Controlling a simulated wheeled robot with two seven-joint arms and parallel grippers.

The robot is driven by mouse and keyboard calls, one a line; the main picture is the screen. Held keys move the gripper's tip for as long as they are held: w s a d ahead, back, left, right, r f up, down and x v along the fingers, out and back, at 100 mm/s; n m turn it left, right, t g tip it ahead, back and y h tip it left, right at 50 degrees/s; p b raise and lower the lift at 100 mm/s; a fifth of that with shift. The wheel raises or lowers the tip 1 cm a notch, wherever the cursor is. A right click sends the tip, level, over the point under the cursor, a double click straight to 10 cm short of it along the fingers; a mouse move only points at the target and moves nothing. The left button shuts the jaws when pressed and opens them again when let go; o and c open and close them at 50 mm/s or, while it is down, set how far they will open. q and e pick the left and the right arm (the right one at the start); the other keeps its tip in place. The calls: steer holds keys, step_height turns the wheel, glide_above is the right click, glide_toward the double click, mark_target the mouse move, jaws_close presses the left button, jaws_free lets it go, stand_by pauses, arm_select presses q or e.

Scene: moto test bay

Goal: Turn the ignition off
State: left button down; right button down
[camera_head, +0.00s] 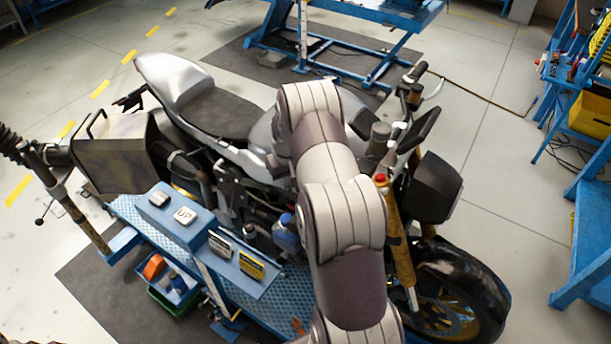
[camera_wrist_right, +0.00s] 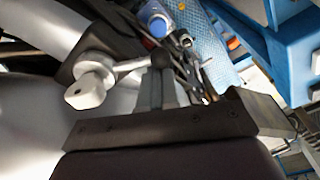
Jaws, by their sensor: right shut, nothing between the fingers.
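The motorcycle (camera_head: 215,110) stands on the blue lift, its front wheel to the lower right. In the right wrist view a silver key-like piece with a small hole (camera_wrist_right: 88,91) sits at a round silver fitting (camera_wrist_right: 97,64), taken as the ignition. In the head view my right arm reaches over the tank and hides the ignition area and the gripper's fingertips. My left gripper is out of view.
A blue control box with an UP button (camera_head: 184,216) is on the near side of the lift (camera_head: 130,212). The handlebar (camera_head: 412,92) and headlight (camera_head: 437,180) are close to my right arm. A blue workbench (camera_head: 590,215) stands at the right.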

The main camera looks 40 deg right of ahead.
steer(key=shift+s, duration=0.15)
steer(key=shift+s+a, duration=0.35)
steer(key=shift+s, duration=0.1)
steer(key=shift+s+a, duration=0.15)
steer(key=shift+s, duration=0.65)
steer(key=shift+s+a+f+p, duration=0.1)
steer(key=shift+s+f+p, duration=0.05)
steer(key=shift+s+p, duration=0.15)
steer(key=shift+s, duration=0.1)
